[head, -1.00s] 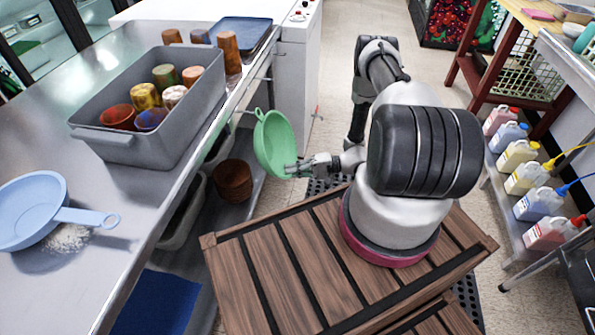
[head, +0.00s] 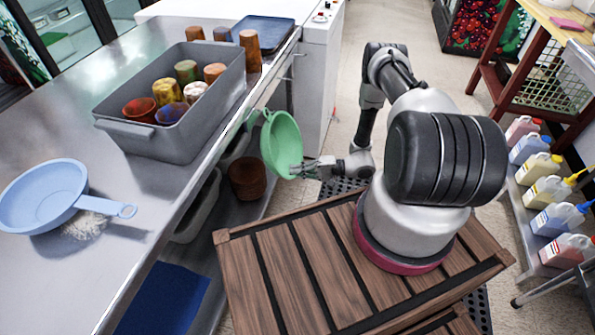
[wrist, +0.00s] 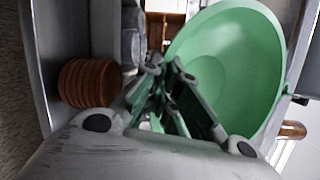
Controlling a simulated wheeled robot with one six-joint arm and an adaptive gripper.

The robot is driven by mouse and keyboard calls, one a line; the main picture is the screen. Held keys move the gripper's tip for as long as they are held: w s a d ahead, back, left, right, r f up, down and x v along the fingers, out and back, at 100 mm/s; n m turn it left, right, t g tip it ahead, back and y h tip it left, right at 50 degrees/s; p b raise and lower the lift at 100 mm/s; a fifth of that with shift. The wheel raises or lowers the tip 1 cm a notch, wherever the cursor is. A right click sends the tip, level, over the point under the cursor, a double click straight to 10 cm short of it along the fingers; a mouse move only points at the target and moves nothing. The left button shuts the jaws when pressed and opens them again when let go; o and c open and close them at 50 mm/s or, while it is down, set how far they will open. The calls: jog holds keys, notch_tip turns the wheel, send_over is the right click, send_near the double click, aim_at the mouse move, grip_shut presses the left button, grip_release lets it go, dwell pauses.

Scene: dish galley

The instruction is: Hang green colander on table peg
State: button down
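The green colander (head: 281,143) is in the air beside the long edge of the steel table (head: 150,195), its bowl tilted on its side. A green loop at its upper left is close to the table edge; I cannot tell whether it touches a peg. My gripper (head: 299,168) is shut on the colander's lower right rim. In the wrist view, the fingers (wrist: 166,66) are close together at the rim of the colander (wrist: 235,60). A thin peg (head: 289,79) sticks out from the table edge, above and beyond the colander. A small dark-tipped piece (wrist: 300,99) shows beside the bowl in the wrist view.
A grey bin (head: 160,140) with several cups stands on the table, and a blue strainer (head: 42,192) lies nearer. Brown stacked bowls (head: 247,180) sit on the lower shelf. My slatted wooden platform is in front. Several bottles (head: 540,168) line the right shelf.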

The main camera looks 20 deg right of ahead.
jog(key=shift+s, duration=0.1)
jog(key=c, duration=1.6)
grip_release()
jog(key=shift+o, duration=0.2)
jog(key=f+v, duration=0.1)
jog(key=v, duration=1.1)
jog(key=shift+r, duration=0.45)
